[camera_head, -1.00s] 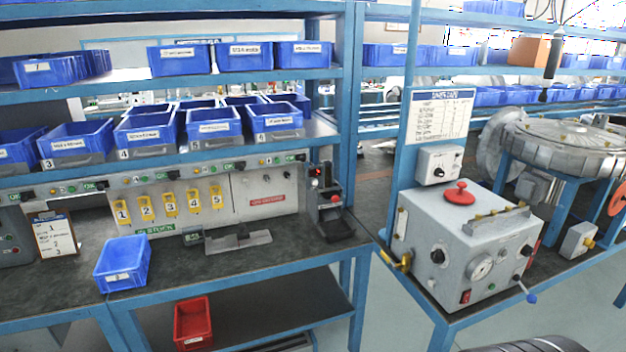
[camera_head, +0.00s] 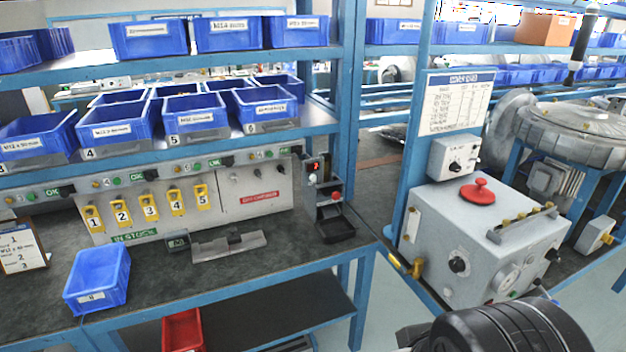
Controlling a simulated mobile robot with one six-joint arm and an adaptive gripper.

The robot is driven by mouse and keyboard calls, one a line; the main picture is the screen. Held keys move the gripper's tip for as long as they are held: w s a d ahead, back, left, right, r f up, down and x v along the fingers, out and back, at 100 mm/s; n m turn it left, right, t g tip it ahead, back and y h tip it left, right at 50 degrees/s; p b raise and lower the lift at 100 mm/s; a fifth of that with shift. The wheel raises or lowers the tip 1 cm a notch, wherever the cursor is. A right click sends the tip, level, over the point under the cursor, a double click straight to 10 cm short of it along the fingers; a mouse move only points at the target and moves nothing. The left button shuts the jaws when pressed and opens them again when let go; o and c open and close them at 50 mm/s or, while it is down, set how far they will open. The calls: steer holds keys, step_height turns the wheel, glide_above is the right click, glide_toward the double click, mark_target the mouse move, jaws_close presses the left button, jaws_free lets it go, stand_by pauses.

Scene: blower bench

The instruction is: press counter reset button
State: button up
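A small counter unit (camera_head: 322,190) stands on the bench against the blue upright, near the middle of the head view. It has a small red lit display (camera_head: 314,167) and a round red button (camera_head: 336,196) on a grey block below it. A black tray (camera_head: 335,228) sits at its foot. Nothing touches the button. My gripper's fingers do not show. A dark, ribbed part of my arm (camera_head: 510,325) fills the bottom right corner, well apart from the counter.
A blue bin (camera_head: 97,278) is at the front left bench edge, a red bin (camera_head: 183,332) below. Blue shelf bins (camera_head: 228,34) hang over the bench. The bench between the blue bin and counter holds a low grey fixture (camera_head: 228,243).

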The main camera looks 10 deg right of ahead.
steer(key=shift+w, duration=0.1)
jaws_close()
stand_by(1.5)
